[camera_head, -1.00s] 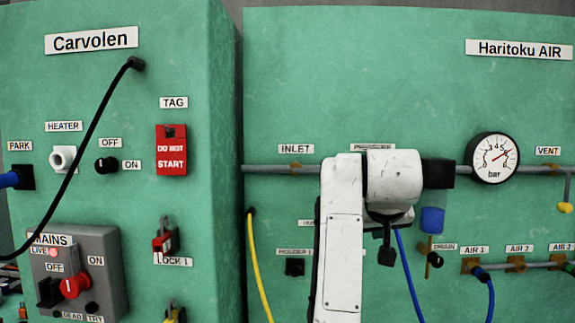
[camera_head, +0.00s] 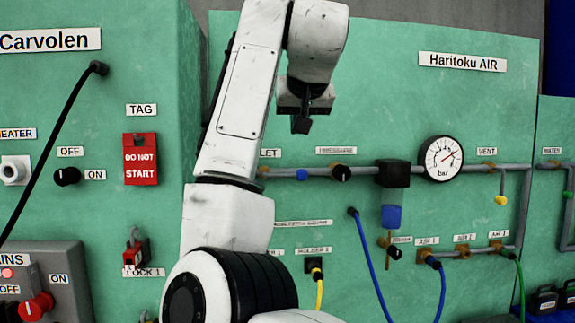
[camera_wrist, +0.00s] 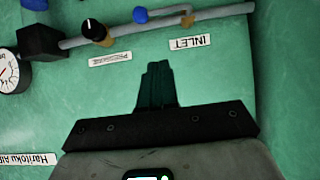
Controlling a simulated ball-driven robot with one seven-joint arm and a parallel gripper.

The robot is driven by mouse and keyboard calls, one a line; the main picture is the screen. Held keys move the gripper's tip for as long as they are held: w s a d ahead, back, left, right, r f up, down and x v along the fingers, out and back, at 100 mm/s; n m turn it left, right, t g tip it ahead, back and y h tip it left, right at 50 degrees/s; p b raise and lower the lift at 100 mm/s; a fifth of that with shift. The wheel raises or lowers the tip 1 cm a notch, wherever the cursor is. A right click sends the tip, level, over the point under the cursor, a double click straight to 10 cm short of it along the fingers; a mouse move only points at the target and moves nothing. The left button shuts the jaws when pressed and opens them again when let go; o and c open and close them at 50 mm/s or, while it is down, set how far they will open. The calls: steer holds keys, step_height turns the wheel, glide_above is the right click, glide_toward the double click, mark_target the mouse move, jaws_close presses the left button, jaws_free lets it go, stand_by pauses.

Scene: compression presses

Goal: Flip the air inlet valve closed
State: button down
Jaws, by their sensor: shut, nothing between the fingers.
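The air inlet valve (camera_head: 262,172) is a brass body on the grey pipe under the INLET label, partly hidden by my arm in the head view. Its blue handle tip (camera_head: 302,175) lies to the right, along the pipe. In the upside-down wrist view the brass body (camera_wrist: 188,20) and blue handle tip (camera_wrist: 140,15) show at the top edge, with the lever lying along the pipe. My gripper (camera_head: 301,124) is shut and empty, in front of the panel and above the blue tip in the head view. Its dark fingers (camera_wrist: 156,85) are apart from the valve in the wrist view.
A black-knobbed pressure regulator (camera_head: 340,173) sits right of the handle, then a black filter unit (camera_head: 393,174) and a gauge (camera_head: 441,158) with its needle raised. Blue (camera_head: 373,260) and yellow (camera_head: 319,291) hoses hang below. Bare green panel surrounds the INLET label (camera_wrist: 190,43).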

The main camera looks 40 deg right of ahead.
steer(key=p, duration=0.4)
glide_above(285, 175)
steer(key=s, duration=0.3)
step_height(285, 175, down, 6)
steer(key=r, duration=0.1)
steer(key=f, duration=0.4)
steer(key=shift+w+f, duration=0.25)
steer(key=shift+f, duration=0.05)
steer(key=shift+a, duration=0.1)
